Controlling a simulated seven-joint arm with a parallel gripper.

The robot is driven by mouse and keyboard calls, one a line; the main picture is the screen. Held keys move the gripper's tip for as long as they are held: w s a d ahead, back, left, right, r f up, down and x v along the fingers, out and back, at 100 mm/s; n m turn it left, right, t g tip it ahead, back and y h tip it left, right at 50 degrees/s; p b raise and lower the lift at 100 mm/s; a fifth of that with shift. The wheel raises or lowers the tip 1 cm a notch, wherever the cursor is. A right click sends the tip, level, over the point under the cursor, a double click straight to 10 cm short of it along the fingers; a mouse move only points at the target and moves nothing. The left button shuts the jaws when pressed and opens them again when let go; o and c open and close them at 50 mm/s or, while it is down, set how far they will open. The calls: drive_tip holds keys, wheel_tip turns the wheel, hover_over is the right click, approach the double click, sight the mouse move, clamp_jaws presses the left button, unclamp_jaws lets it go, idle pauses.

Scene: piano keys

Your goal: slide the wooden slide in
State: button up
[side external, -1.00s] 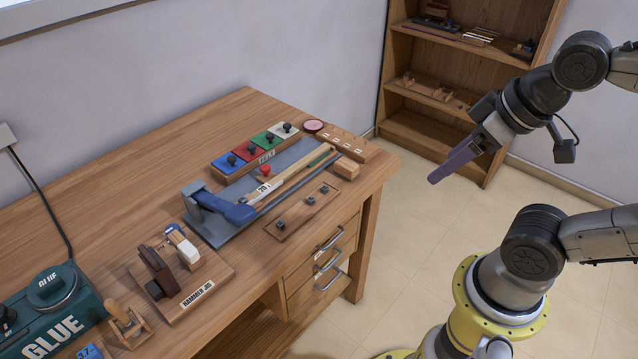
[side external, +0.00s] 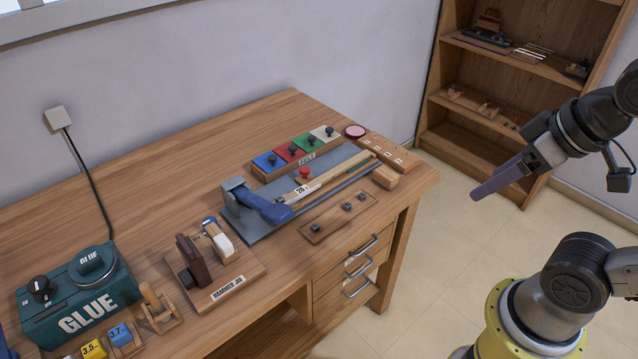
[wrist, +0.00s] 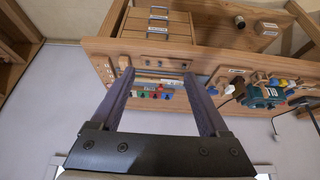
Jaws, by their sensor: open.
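A grey board with a blue-handled lever (side external: 262,207) lies on the workbench. Long thin wooden strips (side external: 335,178) run along this board, one with a label that seems to read 20. A small light wooden block (side external: 385,177) sits at the board's far end, near the bench's right edge; it may be the wooden slide, but I cannot tell for sure. My gripper (side external: 480,194) has purple fingers and is in the air, off the bench's right end, apart from everything. In the wrist view my gripper (wrist: 158,76) has its fingers spread, with nothing between them and the bench beyond.
Coloured felt tiles (side external: 290,152) stand behind the board. A wooden plate with dark knobs (side external: 338,216) lies in front. The hammer jig (side external: 215,265) and green glue box (side external: 80,294) are to the left. A shelf (side external: 515,95) stands behind. Air around my gripper is clear.

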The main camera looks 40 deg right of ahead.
idle(0.4)
drive_tip(key=shift+c, duration=1.1)
drive_tip(key=w+a+r+n+t+y, duration=0.1)
drive_tip(key=w+a+r+n, duration=0.1)
drive_tip(key=w+r+n, duration=0.5)
drive_tip(key=n+g+y, duration=0.2)
drive_tip(key=g, duration=0.1)
hover_over(305, 168)
drive_tip(key=s+d, duration=0.4)
wheel_tip(305, 168, down, 17)
drive_tip(key=x, duration=1.3)
drive_tip(key=shift+s+a+f, duration=0.2)
drive_tip(key=shift+s+f, duration=0.05)
drive_tip(key=shift+s, duration=0.05)
